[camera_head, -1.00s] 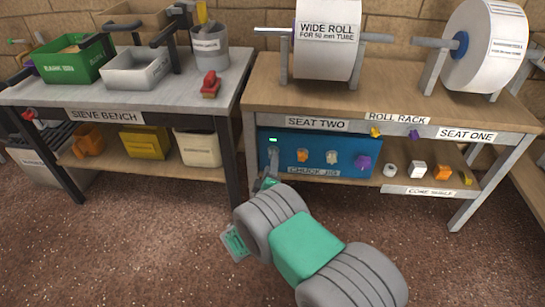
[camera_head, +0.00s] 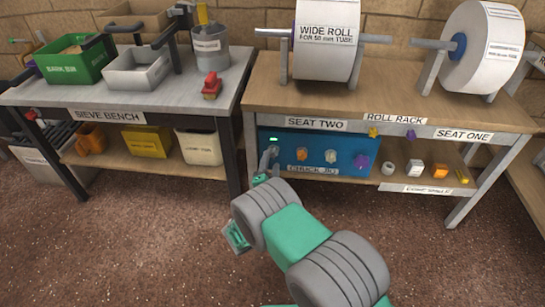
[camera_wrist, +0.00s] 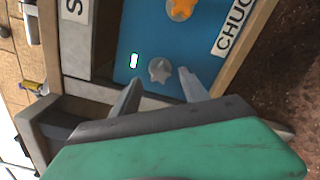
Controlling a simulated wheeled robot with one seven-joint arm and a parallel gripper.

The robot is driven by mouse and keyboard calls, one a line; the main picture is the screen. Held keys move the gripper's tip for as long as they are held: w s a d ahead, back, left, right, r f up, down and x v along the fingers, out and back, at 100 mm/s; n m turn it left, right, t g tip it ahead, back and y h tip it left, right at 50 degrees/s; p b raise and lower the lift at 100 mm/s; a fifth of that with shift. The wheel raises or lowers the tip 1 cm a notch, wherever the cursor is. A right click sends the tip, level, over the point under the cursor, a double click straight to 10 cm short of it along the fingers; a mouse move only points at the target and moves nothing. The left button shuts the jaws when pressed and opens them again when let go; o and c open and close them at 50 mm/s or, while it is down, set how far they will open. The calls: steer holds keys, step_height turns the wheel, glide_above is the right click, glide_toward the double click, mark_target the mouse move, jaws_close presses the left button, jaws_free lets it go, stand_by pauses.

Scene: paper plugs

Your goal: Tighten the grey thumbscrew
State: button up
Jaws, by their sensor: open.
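Nothing is held.
Orange (camera_head: 303,155), cream (camera_head: 330,156) and purple (camera_head: 361,162) knobs line the panel to the right. The roll rack's tabletop (camera_head: 400,100) overhangs the panel. The sieve bench (camera_head: 60,96) stands left, its dark leg (camera_head: 229,160) close to my gripper. The floor in front is clear.

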mark_target(272, 155)
steer(key=shift+w+d, duration=0.2)
steer(key=shift+w, duration=1.35)
jaws_close()
steer(key=shift+b, duration=0.3)
steer(key=c, duration=0.5)
jaws_free()
jaws_close()
